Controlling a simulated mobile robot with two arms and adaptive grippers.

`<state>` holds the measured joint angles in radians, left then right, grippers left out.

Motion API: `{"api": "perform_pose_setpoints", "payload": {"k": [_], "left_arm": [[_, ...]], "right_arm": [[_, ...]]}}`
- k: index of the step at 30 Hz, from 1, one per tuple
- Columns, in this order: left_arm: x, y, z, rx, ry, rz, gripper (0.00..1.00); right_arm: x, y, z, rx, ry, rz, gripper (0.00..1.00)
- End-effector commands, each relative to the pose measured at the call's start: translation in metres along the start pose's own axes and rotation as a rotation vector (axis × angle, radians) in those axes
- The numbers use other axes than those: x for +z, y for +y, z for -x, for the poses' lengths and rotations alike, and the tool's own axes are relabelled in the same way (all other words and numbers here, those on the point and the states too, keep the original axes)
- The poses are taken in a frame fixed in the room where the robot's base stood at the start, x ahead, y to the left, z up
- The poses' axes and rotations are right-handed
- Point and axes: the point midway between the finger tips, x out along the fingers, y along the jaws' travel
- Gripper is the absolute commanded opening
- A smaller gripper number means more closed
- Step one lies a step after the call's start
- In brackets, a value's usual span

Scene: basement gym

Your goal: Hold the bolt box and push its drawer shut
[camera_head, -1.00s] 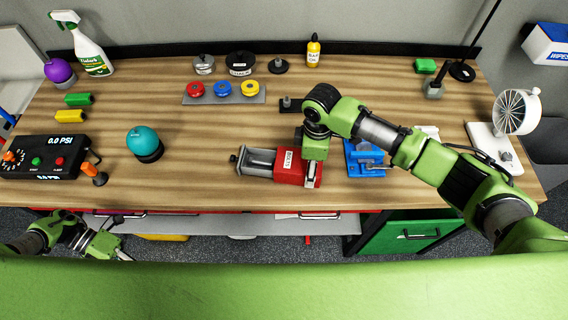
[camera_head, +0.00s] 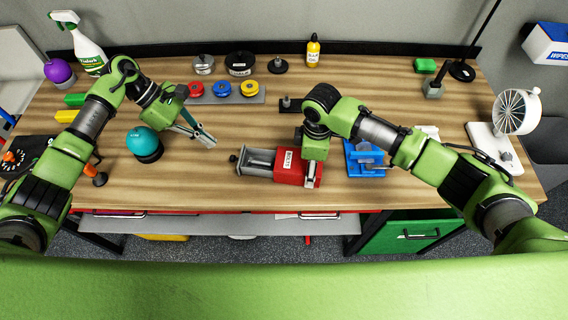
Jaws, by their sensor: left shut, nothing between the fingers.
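The red bolt box (camera_head: 289,167) lies mid-table with a white label on top. Its grey drawer (camera_head: 258,162) is pulled out to the left and ends in a dark knob (camera_head: 233,158). My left gripper (camera_head: 211,142) is shut and empty, above the table to the left of the knob and apart from it. My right gripper (camera_head: 312,178) points down at the right end of the box. The wrist hides most of its fingers, so I cannot tell how they sit on the box.
A teal ball on a dark stand (camera_head: 144,142) is left of my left gripper. Behind is a grey tray (camera_head: 224,99) with red, blue and yellow discs. A blue fixture (camera_head: 366,160) stands right of the box. Bare tabletop lies in front of the drawer.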

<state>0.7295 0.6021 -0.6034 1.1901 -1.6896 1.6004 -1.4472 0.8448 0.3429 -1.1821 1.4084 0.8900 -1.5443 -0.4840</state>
Motion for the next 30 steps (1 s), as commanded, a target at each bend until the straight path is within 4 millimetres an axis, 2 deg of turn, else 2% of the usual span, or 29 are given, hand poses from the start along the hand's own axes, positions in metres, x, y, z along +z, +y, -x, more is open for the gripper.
{"api": "perform_pose_setpoints", "payload": {"k": [5, 21, 30], "left_arm": [[-0.013, 0.006, 0.003, 0.027, 0.015, -0.030, 0.00], [-0.014, 0.008, -0.053, 0.026, 0.015, -0.028, 0.00], [-0.014, 0.008, -0.058, 0.028, 0.017, -0.028, 0.00]], "right_arm": [[0.001, 0.000, -0.001, -0.001, -0.001, -0.001, 0.37], [0.001, 0.000, -0.001, -0.001, -0.001, 0.000, 0.37], [0.001, 0.000, -0.001, -0.001, -0.001, -0.001, 0.37]]}}
